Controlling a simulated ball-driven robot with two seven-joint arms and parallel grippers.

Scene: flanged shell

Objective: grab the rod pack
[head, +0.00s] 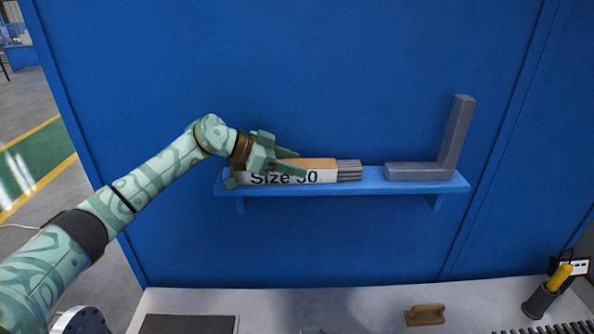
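The rod pack (325,175) lies on a blue wall shelf (365,188). It is a white and orange box printed "Size 30", with grey rod ends sticking out at its right. My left gripper (301,164) is over the pack's left and middle part, its fingers pointing right. I cannot tell whether either finger touches the pack. My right gripper is not in view.
A grey L-shaped piece (425,171) stands on the shelf's right part, a small gap from the rods. Below is a pale worktop (300,305) with a brown handled block (425,314) and a dark cup (540,301) holding a yellow-handled tool (559,277). A blue panel (330,70) stands behind.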

